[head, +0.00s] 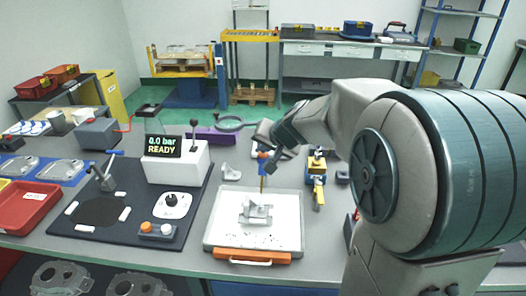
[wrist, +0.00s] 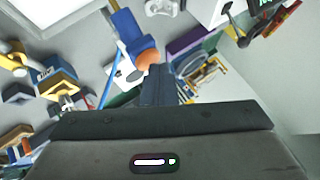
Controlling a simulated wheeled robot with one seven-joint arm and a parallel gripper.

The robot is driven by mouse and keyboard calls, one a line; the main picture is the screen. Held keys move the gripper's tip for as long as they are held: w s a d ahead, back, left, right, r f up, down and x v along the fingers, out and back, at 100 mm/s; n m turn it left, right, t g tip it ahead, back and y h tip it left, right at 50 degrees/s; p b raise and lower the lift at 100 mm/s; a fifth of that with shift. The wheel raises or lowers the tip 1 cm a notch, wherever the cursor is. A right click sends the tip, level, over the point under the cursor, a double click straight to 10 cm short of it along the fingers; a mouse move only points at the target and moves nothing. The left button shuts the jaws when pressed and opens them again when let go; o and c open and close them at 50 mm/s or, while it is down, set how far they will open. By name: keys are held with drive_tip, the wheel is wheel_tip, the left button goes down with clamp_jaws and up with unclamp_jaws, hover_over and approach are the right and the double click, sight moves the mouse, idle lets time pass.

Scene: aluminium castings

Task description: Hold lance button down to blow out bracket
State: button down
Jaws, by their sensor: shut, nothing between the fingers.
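The grey metal bracket (head: 257,212) sits on a white tray (head: 225,235) with an orange front edge and dark specks on its floor. The blue air lance (head: 262,155) stands upright just behind the bracket. It also shows in the wrist view (wrist: 128,28), with its orange button (wrist: 148,58) facing my fingers. My gripper (head: 270,159) is at the lance's upper end, beside the button. In the wrist view its shut, empty fingers (wrist: 157,72) end right at the button; whether they touch it I cannot tell. The display box (head: 172,147) reads "0.0 bar READY".
A dark mat left of the tray holds a lever fixture (head: 104,178), a joystick box and a small button box (head: 157,230). A blue and yellow tool (head: 317,175) stands right of the lance. A grey casting (head: 230,172) lies behind the tray. A red bin (head: 27,207) is at far left.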

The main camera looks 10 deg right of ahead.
sight(265, 155)
idle(0.8)
drive_tip(key=shift+r+p, duration=0.75)
drive_tip(key=shift+r, duration=0.2)
wheel_tip(265, 155, up, 5)
drive_tip(key=p, duration=0.4)
drive_tip(key=s+f+n+g+h, duration=0.1)
drive_tip(key=s+f+n+g, duration=0.1)
drive_tip(key=s, duration=1.1)
drive_tip(key=s+f+n+g+h, duration=0.1)
drive_tip(key=s+f+n+g, duration=0.2)
drive_tip(key=s, duration=1.1)
drive_tip(key=shift+a+f+n+g+h, duration=0.15)
drive_tip(key=shift+f+n+g+h, duration=0.2)
drive_tip(key=shift+f, duration=0.25)
drive_tip(key=c, duration=2.1)
unclamp_jaws()
drive_tip(key=shift+c, duration=0.2)
